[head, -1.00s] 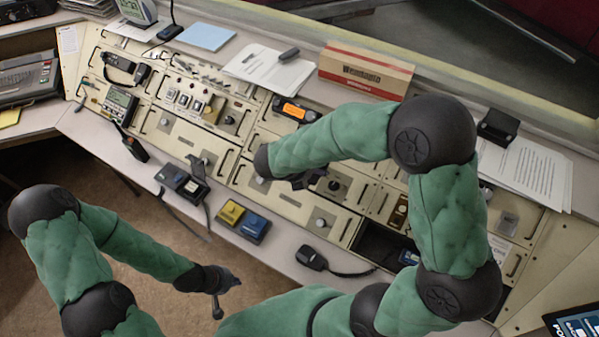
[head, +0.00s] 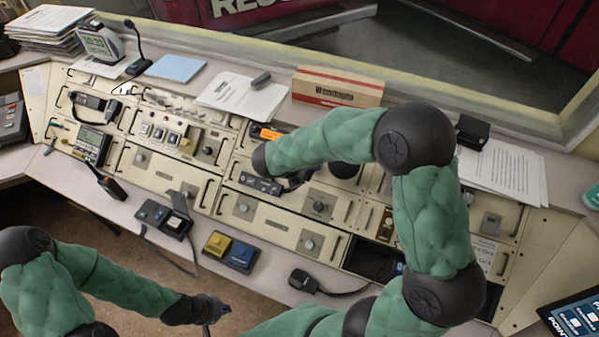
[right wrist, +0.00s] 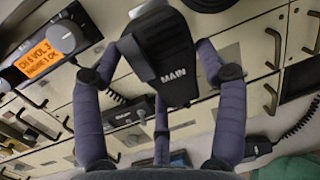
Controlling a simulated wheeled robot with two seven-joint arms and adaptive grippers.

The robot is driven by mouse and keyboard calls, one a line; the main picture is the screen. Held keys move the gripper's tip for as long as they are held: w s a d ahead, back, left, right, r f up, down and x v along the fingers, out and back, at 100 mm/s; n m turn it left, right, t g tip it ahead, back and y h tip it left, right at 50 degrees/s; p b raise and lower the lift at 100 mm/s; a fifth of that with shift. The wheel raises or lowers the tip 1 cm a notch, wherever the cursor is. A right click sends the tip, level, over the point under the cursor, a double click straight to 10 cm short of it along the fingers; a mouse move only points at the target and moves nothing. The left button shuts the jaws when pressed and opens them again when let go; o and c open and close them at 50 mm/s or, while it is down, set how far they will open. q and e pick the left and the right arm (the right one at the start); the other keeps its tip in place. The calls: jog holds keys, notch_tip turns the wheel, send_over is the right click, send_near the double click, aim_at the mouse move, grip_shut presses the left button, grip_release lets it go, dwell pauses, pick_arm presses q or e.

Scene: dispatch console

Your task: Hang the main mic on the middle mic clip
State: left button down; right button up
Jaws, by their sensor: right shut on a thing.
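The main mic (right wrist: 178,62) is black, with MAIN in white letters on its face. In the right wrist view it sits between the dark fingers of my right gripper (right wrist: 162,85), which is shut on it and holds it above the console panels. In the head view that gripper is mostly hidden by my right forearm, over the middle of the console. I cannot make out the middle mic clip for certain in either view. My left gripper (head: 210,312) hangs low at the front left, off the console, away from the mic; its fingers are too small to read.
Another corded mic (head: 303,281) lies on the front ledge, right of a yellow-and-blue block pair (head: 230,250). A box (head: 338,87) and papers (head: 240,94) stand behind the panels.

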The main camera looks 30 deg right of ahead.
jog(key=d, duration=0.1)
jog(key=w+d, duration=0.1)
jog(key=w, duration=0.1)
jog(key=shift+w+d+r, duration=0.15)
jog(key=shift+d+r, duration=0.1)
jog(key=shift+d, duration=0.15)
jog(key=b+x, duration=0.1)
jog(key=x, duration=0.1)
jog(key=b+x, duration=0.2)
jog(key=shift+w+f, duration=0.15)
jog(key=shift+w, duration=0.2)
jog(key=shift+s+f, duration=0.1)
jog(key=shift+f, duration=0.15)
jog(key=shift+f, duration=0.1)
jog(key=o, duration=1.4)
jog(key=shift+s, duration=0.1)
jog(key=o, duration=0.4)
jog(key=shift+d+f, duration=0.1)
jog(key=shift+f, duration=0.1)
jog(key=shift+c, duration=0.2)
jog(key=shift+w+d+f, duration=0.1)
jog(key=shift+w+d, duration=0.05)
jog(key=shift+w, duration=0.2)
jog(key=shift+r, duration=0.25)
